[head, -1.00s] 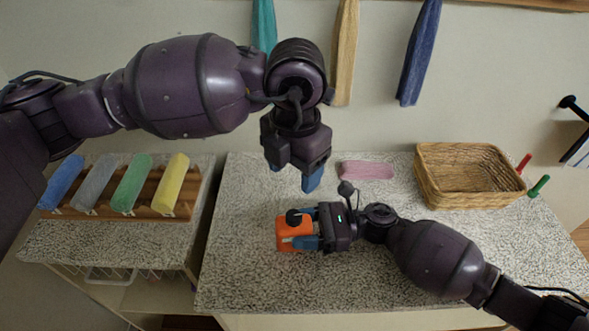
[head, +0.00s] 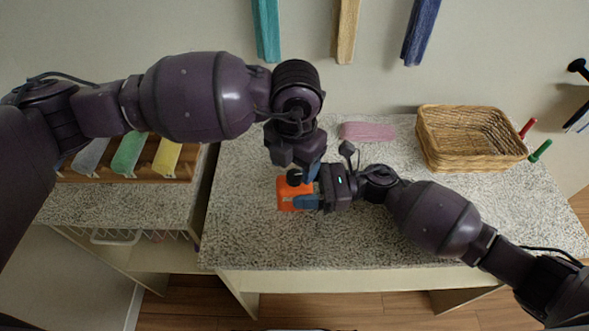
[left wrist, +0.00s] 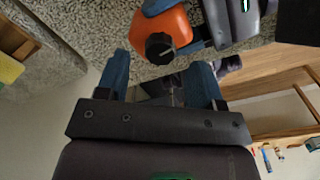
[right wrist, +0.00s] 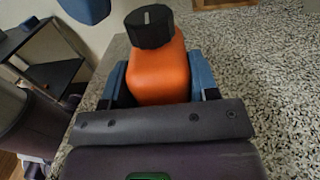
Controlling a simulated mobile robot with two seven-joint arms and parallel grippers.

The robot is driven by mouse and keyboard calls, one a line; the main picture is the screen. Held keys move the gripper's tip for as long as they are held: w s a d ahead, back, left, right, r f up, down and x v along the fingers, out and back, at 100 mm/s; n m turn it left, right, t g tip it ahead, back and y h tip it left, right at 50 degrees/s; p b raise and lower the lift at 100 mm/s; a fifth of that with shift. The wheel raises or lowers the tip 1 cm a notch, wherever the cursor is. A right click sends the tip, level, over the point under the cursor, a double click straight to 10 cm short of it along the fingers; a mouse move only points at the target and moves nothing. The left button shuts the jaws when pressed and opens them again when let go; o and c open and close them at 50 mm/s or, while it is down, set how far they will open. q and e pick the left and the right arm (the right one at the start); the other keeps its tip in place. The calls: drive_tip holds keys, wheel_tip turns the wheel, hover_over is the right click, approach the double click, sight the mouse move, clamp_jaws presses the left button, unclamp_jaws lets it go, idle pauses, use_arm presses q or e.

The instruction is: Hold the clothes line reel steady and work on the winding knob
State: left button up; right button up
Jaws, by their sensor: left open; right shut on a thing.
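The orange clothes line reel (head: 284,196) stands on the speckled counter in the head view. My right gripper (head: 306,196) is shut on its body; the right wrist view shows the orange reel (right wrist: 158,75) between both blue fingers. The black winding knob (right wrist: 149,27) with a pale mark is on top of the reel, and it also shows in the left wrist view (left wrist: 159,48). My left gripper (left wrist: 160,75) is open and empty, its fingers pointing toward the knob but apart from it. In the head view it is just above the reel and partly hides it.
A wicker basket (head: 425,150) stands at the right of the counter (head: 260,240), near a red and a green handle (head: 541,150). A pink folded towel (head: 367,131) lies behind the reel. Rolled towels (head: 128,154) lie on a wooden rack at left. The front counter is clear.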

sight(294, 178)
use_arm(q)
drive_tip(key=shift+f, duration=1.4)
drive_tip(key=c, duration=0.9)
